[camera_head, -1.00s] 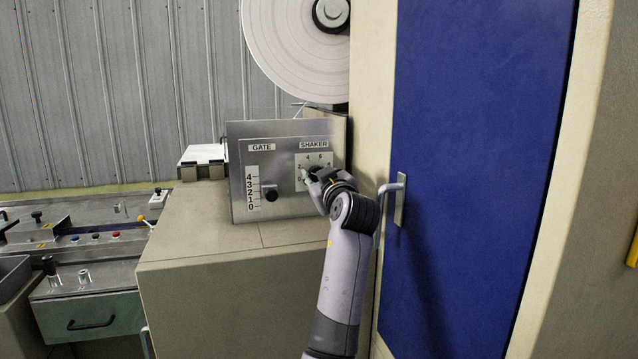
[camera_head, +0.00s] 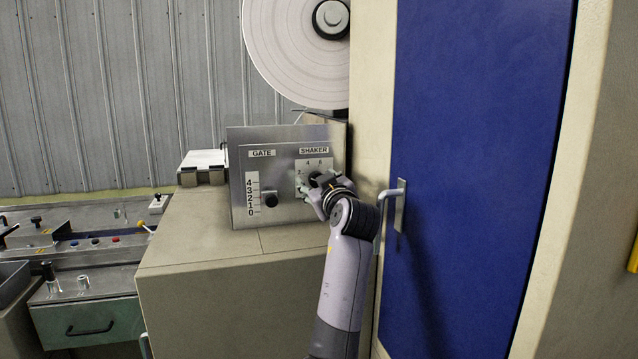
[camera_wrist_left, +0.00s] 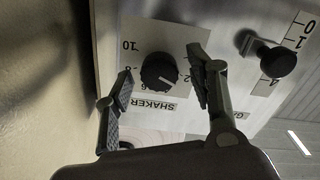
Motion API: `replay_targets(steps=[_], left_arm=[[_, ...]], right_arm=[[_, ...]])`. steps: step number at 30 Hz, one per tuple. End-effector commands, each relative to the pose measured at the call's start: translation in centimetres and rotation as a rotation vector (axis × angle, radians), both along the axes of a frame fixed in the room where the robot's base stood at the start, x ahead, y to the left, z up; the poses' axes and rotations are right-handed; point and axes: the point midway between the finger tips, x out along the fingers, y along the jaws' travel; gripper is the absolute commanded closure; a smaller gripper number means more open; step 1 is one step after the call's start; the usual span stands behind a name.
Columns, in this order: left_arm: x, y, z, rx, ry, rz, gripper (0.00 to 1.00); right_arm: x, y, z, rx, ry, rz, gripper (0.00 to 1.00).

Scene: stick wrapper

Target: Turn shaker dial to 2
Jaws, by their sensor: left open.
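The shaker dial (camera_wrist_left: 159,71) is a round black knob on a white scale plate under the SHAKER label (camera_head: 314,150). In the left wrist view it appears upside down, and its white pointer mark slants to the lower right, toward the 2 side. The exact number is hard to read. My left gripper (camera_wrist_left: 162,63) is open, with one finger on each side of the knob. A gap shows on both sides. In the head view the left gripper (camera_head: 313,190) covers part of the dial and scale. My right gripper is not in view.
The gate slider knob (camera_head: 270,199) sits left of the dial on the same metal panel (camera_head: 240,150). A blue door (camera_head: 480,150) with a handle (camera_head: 392,191) stands close right of my arm. A large white reel (camera_head: 295,55) is above.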

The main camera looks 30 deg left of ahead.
Motion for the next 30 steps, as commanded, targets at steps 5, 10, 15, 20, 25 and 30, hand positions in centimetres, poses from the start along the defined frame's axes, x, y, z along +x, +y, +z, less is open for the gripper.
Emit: replay_targets(steps=[5,10,15,20,25,30], left_arm=[[-1.0,-1.3,-0.1,0.0,-0.001,-0.003,0.49],[-3.3,-4.0,-0.2,-0.002,-0.001,-0.004,0.49],[-5.6,-6.6,-0.2,-0.002,-0.001,-0.004,0.49],[-7.2,-8.3,-0.2,-0.002,0.0,-0.002,0.49],[-7.9,-9.0,-0.2,0.0,0.0,0.0,0.49],[-7.9,-9.0,-0.2,0.001,0.001,0.0,0.49]], right_arm=[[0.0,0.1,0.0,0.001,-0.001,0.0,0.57],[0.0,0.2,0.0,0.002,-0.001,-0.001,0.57],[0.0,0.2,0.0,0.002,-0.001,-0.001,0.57],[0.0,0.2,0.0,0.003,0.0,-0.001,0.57],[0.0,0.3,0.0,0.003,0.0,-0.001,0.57],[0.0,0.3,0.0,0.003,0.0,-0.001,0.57]])
